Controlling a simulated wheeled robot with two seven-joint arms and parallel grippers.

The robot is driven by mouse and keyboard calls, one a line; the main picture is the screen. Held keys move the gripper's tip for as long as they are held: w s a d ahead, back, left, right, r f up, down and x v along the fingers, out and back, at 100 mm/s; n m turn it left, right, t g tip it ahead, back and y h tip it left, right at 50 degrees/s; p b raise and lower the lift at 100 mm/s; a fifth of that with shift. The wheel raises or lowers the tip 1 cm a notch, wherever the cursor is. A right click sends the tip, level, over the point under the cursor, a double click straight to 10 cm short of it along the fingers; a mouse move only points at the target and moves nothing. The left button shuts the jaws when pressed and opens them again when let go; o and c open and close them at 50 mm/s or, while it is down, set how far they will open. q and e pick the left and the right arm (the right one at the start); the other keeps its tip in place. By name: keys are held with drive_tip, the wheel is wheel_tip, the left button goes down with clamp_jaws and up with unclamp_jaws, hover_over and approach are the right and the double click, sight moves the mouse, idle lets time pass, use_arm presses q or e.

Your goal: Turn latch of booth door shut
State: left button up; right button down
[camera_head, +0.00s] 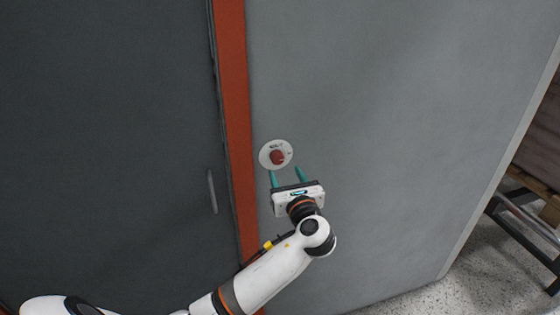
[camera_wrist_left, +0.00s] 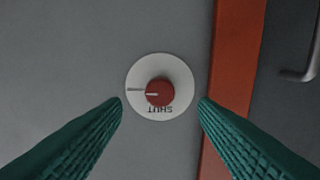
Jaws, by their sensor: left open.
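The latch is a red round knob (camera_head: 277,157) on a white round plate (camera_head: 264,153), fixed to the grey panel right of the orange frame strip. In the left wrist view the knob (camera_wrist_left: 160,92) sits near the middle, with a white mark pointing left toward a line on the plate (camera_wrist_left: 180,70). The word SHUT shows upside down at the plate's lower edge there. My left gripper (camera_head: 286,174) is open, its two green fingers apart just below the knob and pointing at it. In the wrist view the fingers flank the plate without visibly gripping the knob. My right gripper is not in view.
The dark door (camera_head: 110,130) with a slim handle (camera_head: 211,191) fills the left. The orange strip (camera_head: 234,110) runs beside the grey panel (camera_head: 400,110). A dark-legged rack (camera_head: 520,220) stands at far right on the speckled floor (camera_head: 470,270).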

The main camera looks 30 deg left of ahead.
sight(278, 161)
use_arm(q)
drive_tip(key=p+x, duration=0.1)
drive_tip(key=x, duration=0.5)
drive_tip(key=shift+c, duration=0.5)
drive_tip(key=c, duration=0.9)
